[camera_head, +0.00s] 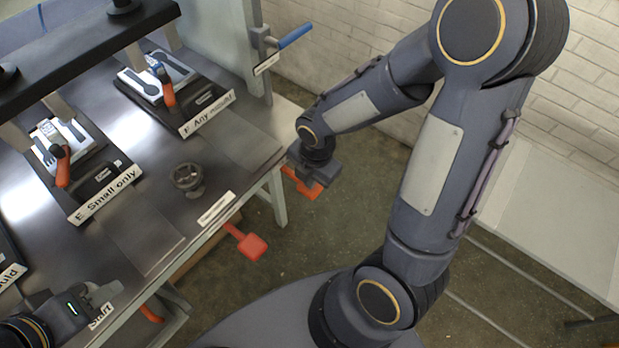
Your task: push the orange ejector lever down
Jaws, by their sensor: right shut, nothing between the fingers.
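Several orange levers with flat paddle ends stick out from under the front of the bench. One orange lever (301,188) is at the bench's right end, partly hidden by my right gripper. A second orange lever (249,244) stands clear near the middle, and part of a third (151,313) shows lower left. My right gripper (320,175) is shut and empty, over or beside the right-end lever; I cannot tell whether they touch. My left gripper (105,294) is at the lower left by the bench's front edge, and its finger opening is unclear.
On the metal bench (130,125) are moulds labelled "F Any mould" (207,113) and "E Small only" (105,195), with orange-and-black handles. A dark knob (187,178) stands near the front edge. A blue-handled lever (294,36) is at the back right. A pale table (560,220) stands at right.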

